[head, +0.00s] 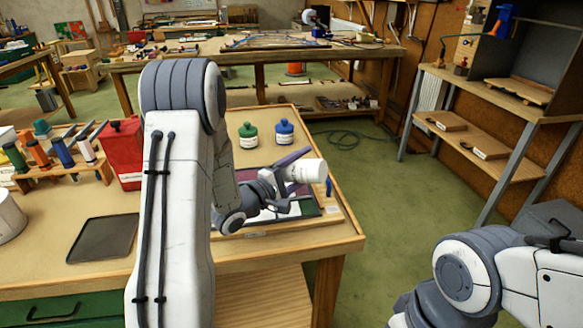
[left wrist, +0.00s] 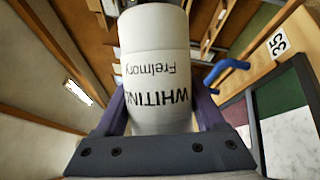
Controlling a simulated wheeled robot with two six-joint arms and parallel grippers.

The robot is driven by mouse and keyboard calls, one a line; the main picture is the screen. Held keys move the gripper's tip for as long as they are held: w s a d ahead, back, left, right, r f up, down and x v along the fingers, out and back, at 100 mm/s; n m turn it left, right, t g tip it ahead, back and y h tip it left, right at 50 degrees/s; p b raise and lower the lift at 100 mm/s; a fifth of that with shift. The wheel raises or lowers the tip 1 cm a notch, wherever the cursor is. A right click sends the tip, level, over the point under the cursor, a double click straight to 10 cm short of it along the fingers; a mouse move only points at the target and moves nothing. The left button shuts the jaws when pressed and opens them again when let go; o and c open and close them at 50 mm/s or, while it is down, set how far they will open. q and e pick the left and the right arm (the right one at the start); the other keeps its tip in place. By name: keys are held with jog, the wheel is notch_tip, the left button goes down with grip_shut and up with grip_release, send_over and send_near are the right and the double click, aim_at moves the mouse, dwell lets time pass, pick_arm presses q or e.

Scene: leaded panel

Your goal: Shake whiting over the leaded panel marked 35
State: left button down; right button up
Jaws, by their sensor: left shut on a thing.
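My left gripper (head: 289,172) is shut on a white container of whiting (head: 309,171), held above the bench. In the head view the container lies tipped nearly on its side. In the left wrist view its label (left wrist: 155,85) reads WHITING and sits between the fingers. The leaded panel (head: 304,208), with green and white glass in dark edging, lies below, partly hidden by my arm. Its corner also shows in the left wrist view (left wrist: 289,140), next to a tag marked 35 (left wrist: 278,43). My right arm shows at lower right; its gripper is out of view.
Green (head: 248,135) and blue (head: 284,132) bottles stand behind the panel. A red can (head: 122,153), a rack of tools (head: 75,180) and a dark tray (head: 102,239) are to the left. A small blue object (head: 328,187) stands by the panel's right edge.

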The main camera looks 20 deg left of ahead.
pick_arm(q)
jog(key=w+d, duration=0.4)
jog(key=d, duration=0.2)
jog(key=shift+w+a+r+p, duration=0.1)
jog(key=shift+w+a+p, duration=0.15)
jog(key=shift+w+a, duration=1.2)
jog(key=shift+w+a+f+p, duration=0.1)
jog(key=shift+w+a+p, duration=0.2)
jog(key=shift+w+a, duration=1.1)
jog(key=shift+w+a+r+p, duration=0.1)
jog(key=shift+w+a+p, duration=0.3)
jog(key=shift+w, duration=1.85)
jog(key=s+a+m+g+y+p, duration=0.1)
jog(key=s+a+m+p, duration=0.1)
jog(key=s+a, duration=0.3)
jog(key=s+a+f+m+g+y+p, duration=0.1)
jog(key=s+a+m, duration=0.4)
jog(key=a, duration=0.8)
jog(key=s+a+f+m+g+y+p, duration=0.1)
jog(key=s+a+m+p, duration=0.2)
jog(key=s+a, duration=0.3)
jog(key=a, duration=0.2)
jog(key=shift+s+a+m+p, duration=0.35)
jog(key=shift+a+m, duration=0.05)
